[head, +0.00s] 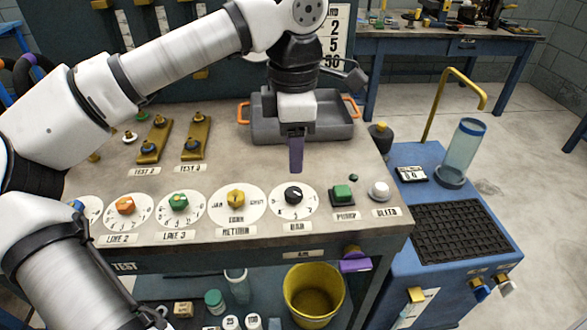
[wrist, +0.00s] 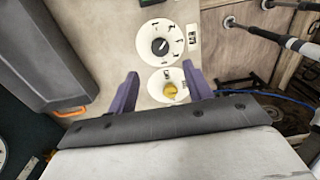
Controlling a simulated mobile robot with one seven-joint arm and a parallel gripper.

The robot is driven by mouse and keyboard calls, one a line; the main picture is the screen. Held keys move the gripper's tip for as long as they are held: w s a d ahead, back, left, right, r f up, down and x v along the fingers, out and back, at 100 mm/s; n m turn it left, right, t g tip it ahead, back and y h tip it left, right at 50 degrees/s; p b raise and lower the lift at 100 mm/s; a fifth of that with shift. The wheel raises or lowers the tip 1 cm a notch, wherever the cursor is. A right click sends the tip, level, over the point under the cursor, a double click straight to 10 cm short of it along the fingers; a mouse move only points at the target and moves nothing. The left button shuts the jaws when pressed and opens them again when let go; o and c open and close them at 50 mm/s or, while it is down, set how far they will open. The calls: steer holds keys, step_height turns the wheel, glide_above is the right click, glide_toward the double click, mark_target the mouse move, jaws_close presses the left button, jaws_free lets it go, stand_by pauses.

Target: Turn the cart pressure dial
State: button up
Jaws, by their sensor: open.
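A black dial (head: 293,195) on a round white scale sits at the right of a row of dials on the grey worktop, with a label that seems to read BAR. It also shows in the wrist view (wrist: 160,46), with a yellow dial (wrist: 170,92) below it. My gripper (head: 296,168) hangs fingers down over the worktop, just behind the black dial in the head view. In the wrist view its two purple fingers (wrist: 162,80) are apart with nothing between them gripped. The fingers appear to be above the dials, not touching. Which dial is the cart's pressure dial cannot be told for certain.
A green button (head: 342,193) and a white knob (head: 379,190) are right of the black dial; the yellow dial (head: 236,197) is left. A grey tray (head: 345,128) with orange handles stands behind. A blue cart (head: 400,215) with a clear cylinder (head: 462,150) stands at right.

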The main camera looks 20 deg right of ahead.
steer(key=shift+r, duration=2.35)
